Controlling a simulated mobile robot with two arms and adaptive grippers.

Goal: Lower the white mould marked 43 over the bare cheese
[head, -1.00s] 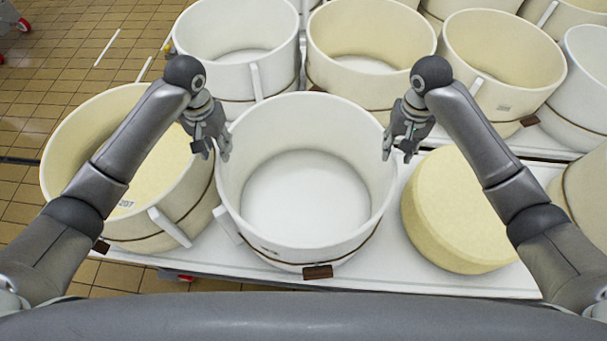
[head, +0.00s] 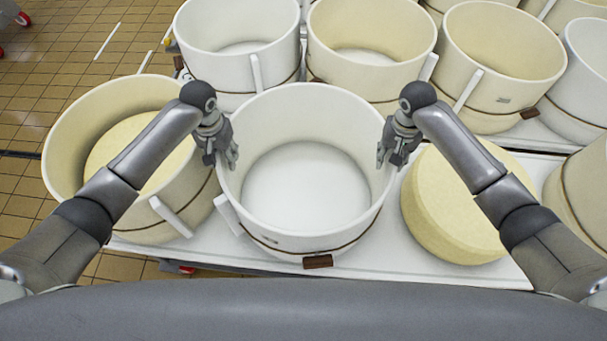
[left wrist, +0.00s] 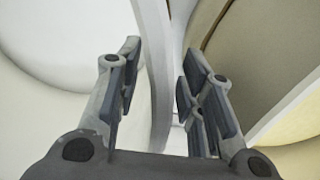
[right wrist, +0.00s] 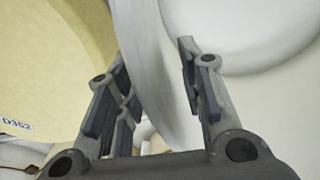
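A white round mould (head: 305,235) stands on the white table in the middle of the head view, empty, with a brown tag at its front. I cannot read a number on it. The bare cheese (head: 450,215), a pale yellow wheel, lies right of it, partly hidden by my right arm. My left gripper (head: 228,155) is at the mould's left rim, open. In the left wrist view its fingers (left wrist: 155,85) stand either side of the wall. My right gripper (head: 388,152) is at the right rim, open; its fingers (right wrist: 155,85) also straddle the wall, with gaps visible.
A cream mould (head: 65,170) holding a cheese stands close on the left. More moulds (head: 370,80) crowd behind. A yellow surface (right wrist: 55,60) marked D352 shows in the right wrist view. A strip of bare table (head: 400,265) lies in front.

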